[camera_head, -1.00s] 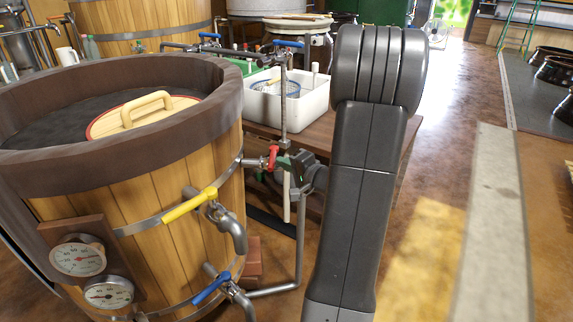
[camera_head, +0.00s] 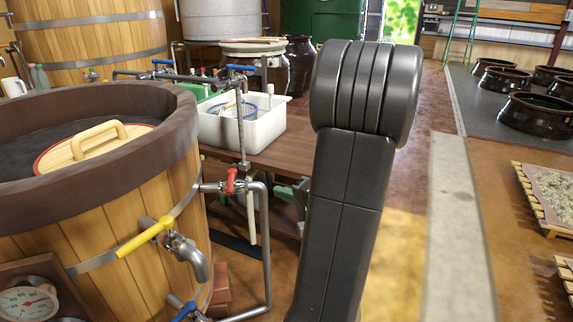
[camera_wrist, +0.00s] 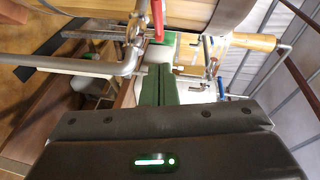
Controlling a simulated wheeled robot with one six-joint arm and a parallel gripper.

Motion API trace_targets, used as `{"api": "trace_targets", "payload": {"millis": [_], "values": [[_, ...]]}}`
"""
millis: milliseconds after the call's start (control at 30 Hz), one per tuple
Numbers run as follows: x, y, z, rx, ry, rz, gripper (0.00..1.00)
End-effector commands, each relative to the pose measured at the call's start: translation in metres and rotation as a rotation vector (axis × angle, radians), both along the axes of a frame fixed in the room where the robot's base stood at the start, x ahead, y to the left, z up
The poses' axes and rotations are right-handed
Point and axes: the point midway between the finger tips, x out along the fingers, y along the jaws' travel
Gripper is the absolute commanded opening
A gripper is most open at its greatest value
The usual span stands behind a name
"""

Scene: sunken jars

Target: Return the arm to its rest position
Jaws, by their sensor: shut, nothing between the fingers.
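My arm (camera_head: 345,200) stands upright in the middle of the head view, its rounded joint at the top. It hides most of my gripper; a small grey-green part of the gripper (camera_head: 300,192) shows just left of it, near the pipework. In the wrist view the green fingers of my gripper (camera_wrist: 159,86) are together with nothing between them. The red valve handle (camera_wrist: 158,20) and a metal pipe (camera_wrist: 70,66) lie close beyond the fingertips; I cannot tell whether they touch.
A wooden vat (camera_head: 120,235) with a yellow-handled tap (camera_head: 145,237) stands at left. A pipe with a red valve handle (camera_head: 231,181) rises beside it. A white basin (camera_head: 243,125) sits on a brown table (camera_head: 285,155). Sunken dark jars (camera_head: 535,115) lie at right. Open floor lies right of my arm.

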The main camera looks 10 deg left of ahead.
Motion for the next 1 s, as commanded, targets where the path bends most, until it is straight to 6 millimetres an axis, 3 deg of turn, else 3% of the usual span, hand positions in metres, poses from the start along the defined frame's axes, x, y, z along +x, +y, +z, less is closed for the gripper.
{"api": "trace_targets", "payload": {"millis": [467,1000], "values": [[0.007,0.010,-0.002,-0.001,-0.001,0.001,0.00],[0.055,0.084,-0.014,0.000,0.002,0.003,0.00]]}}
